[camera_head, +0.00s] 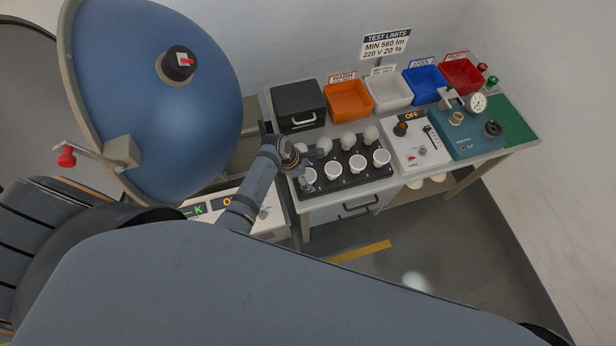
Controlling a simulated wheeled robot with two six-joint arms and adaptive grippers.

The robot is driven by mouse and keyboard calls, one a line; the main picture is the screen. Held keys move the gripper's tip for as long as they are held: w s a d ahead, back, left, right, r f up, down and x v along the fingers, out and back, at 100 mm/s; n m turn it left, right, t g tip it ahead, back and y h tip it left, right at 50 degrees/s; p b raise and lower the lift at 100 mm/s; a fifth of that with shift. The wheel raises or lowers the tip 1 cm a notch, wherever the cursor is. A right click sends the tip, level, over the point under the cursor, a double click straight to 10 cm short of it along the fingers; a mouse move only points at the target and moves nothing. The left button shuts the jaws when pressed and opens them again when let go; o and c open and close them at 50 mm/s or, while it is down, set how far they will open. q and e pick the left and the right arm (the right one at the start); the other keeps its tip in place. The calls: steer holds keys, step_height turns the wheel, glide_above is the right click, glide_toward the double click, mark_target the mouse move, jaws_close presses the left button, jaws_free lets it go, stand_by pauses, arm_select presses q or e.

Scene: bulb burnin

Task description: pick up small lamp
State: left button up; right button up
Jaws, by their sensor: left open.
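Several white lamps stand upright in two rows in a black rack on the workbench, including one at the right end of the front row (381,157). The rack (345,182) sits near the bench's front edge. My left gripper (303,169) is open at the rack's left end, close above the front-left lamp (308,176). It partly hides the lamps there. I cannot tell whether its fingers touch that lamp. Which lamp is the small one is hard to tell at this size. My right gripper is not in view.
Behind the rack stand a black box (298,104) and orange (348,101), white (389,92), blue (425,83) and red (461,76) bins. A white test unit (418,158) and a teal gauge unit (468,137) stand to the right. A large blue dome (150,100) is at left.

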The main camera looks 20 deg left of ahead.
arm_select(q)
steer(key=c, duration=1.3)
